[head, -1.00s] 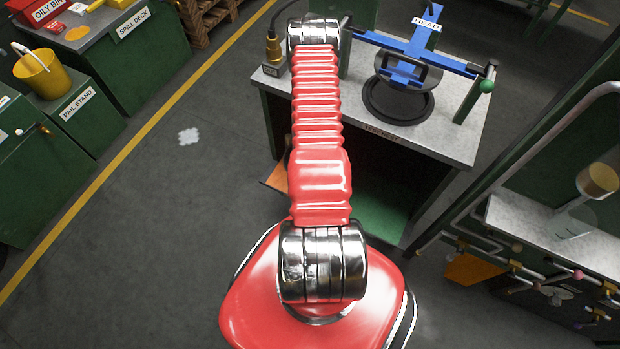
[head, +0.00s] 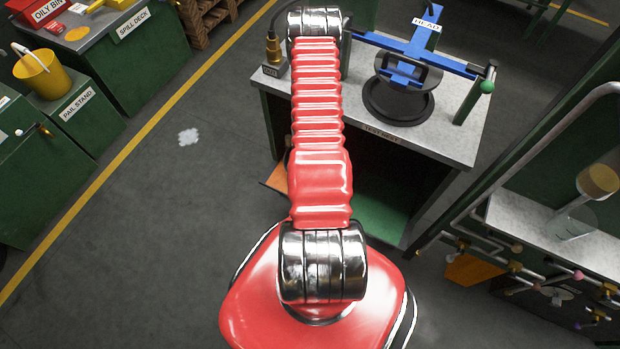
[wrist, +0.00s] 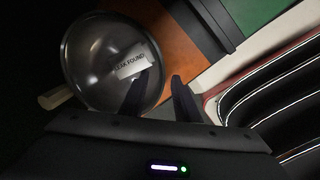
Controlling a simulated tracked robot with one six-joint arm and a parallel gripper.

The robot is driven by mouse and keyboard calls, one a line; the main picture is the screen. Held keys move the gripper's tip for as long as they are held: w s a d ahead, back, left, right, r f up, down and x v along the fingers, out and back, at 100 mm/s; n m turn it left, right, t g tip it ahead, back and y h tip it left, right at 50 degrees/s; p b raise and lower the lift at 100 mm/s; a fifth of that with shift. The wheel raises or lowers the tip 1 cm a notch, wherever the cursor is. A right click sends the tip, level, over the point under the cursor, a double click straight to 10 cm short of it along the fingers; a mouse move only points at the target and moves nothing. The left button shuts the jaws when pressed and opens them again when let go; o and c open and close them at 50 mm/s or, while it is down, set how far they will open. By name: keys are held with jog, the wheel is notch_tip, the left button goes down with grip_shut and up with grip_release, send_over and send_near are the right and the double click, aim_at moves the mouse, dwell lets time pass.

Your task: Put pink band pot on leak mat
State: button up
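A round, shiny metal pot (wrist: 85,50) fills the upper left of the wrist view, with a pale handle (wrist: 55,97) at its lower left. A tag reading "LEAK FOUND" (wrist: 130,62) shows within its outline. No pink band can be made out. The pot overlaps an orange mat (wrist: 180,45); I cannot tell whether it rests on it. My gripper (wrist: 160,85) has its fingers apart at the pot's right side, one over the pot and one just outside its rim. In the head view, my arm hides the gripper and pot; only a corner of the orange mat (head: 276,177) shows.
A green mat (head: 383,207) lies under the bench (head: 455,140), with a dark divider beside the orange one. A blue clamp frame (head: 415,50) stands on the bench. Several hangers (head: 515,267) stick out at the right.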

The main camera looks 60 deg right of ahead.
notch_tip(320, 180, up, 9)
jog(key=shift+s+a, duration=0.45)
dwell(1.1)
